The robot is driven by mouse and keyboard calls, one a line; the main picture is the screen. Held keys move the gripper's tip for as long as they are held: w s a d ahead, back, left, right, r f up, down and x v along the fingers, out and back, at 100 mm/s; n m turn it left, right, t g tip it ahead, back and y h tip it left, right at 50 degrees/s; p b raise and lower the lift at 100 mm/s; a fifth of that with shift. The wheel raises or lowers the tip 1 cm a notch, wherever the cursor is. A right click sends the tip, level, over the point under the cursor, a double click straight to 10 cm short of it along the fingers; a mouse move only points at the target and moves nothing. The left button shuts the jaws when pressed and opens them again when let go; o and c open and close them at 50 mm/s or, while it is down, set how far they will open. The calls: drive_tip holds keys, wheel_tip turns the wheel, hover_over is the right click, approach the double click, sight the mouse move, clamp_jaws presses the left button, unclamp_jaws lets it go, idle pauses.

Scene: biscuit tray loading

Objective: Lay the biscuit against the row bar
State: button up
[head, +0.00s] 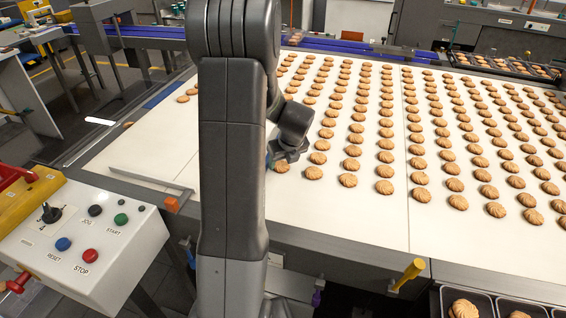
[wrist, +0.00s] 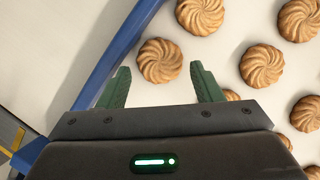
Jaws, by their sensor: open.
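My gripper (head: 288,154) is low over the belt at the left end of the biscuit rows. In the wrist view its two green fingers (wrist: 160,72) are apart, with nothing between them. A round, swirled golden biscuit (wrist: 161,61) lies just beyond the fingertips, roughly centred on the gap. It seems to be the biscuit beside my gripper in the head view (head: 282,168). A straight blue bar (wrist: 115,48), which seems to be the row bar, runs diagonally left of this biscuit, with a narrow gap. In the head view my arm hides most of that area.
Many biscuits (head: 385,187) lie in rows on the white belt (head: 230,240) to the right. Another biscuit (wrist: 199,14) lies close beyond the near one. A control box (head: 85,235) stands at left. Black trays (head: 483,305) are at the lower right.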

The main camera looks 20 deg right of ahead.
drive_tip(key=v, duration=1)
drive_tip(key=shift+r, duration=0.35)
drive_tip(key=shift+s, duration=0.15)
